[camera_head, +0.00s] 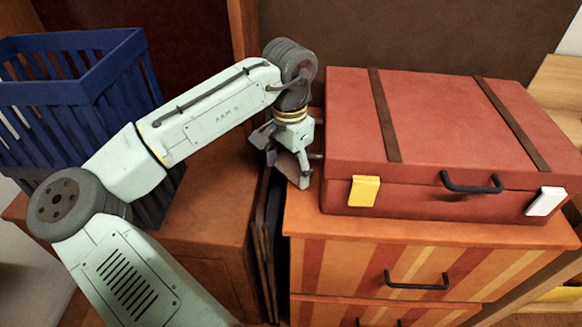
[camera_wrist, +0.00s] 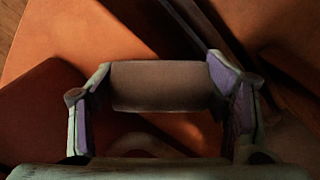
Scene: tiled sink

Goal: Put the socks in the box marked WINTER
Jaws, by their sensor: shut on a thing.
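My gripper (camera_head: 284,160) hangs fingers down, just left of the red suitcase and above the gap between two wooden furniture tops. It is shut on a brown-grey thing (camera_head: 289,166). In the wrist view this thing (camera_wrist: 160,86) spans the space between the two purple-padded fingers, with a smooth, slightly rounded face. I cannot tell whether it is the socks. No box with a readable WINTER mark shows in either view.
The red suitcase (camera_head: 440,118), with dark straps and a black handle, lies shut on the striped drawer unit (camera_head: 345,268). A yellow tag (camera_head: 365,191) and a white tag (camera_head: 545,201) are on its front. A blue slatted basket (camera_head: 85,95) stands at left. Dark flat panels stand in the gap.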

